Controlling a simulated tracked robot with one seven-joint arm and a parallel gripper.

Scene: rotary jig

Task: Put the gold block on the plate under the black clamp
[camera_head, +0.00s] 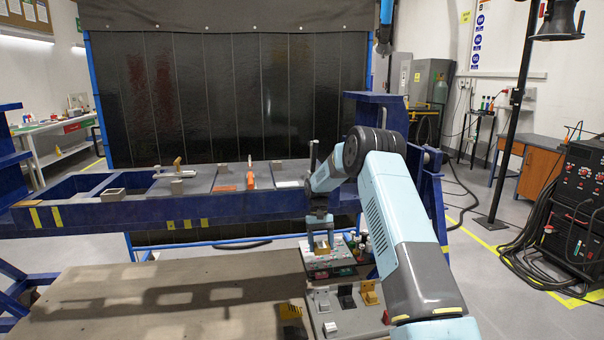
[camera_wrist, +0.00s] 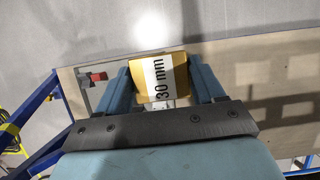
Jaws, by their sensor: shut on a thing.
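My gripper (camera_head: 320,222) is shut on the gold block (camera_head: 321,246), and my arm hangs it over the tray of parts at the front right of the jig. In the wrist view the gold block (camera_wrist: 160,77), with a white label reading "30 mm", sits between both fingers. On the blue jig beam, a dark upright piece (camera_head: 313,155) stands at the right beside my arm; I cannot tell whether it is the black clamp. A white plate (camera_head: 287,184) lies left of it. My arm hides part of the beam there.
The beam also carries an orange clamp (camera_head: 250,180), an orange plate (camera_head: 225,188) and a tan-handled clamp (camera_head: 178,166). Several small blocks lie in the grey tray (camera_head: 325,302). A wide brown tabletop (camera_head: 170,300) at the left front is mostly clear.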

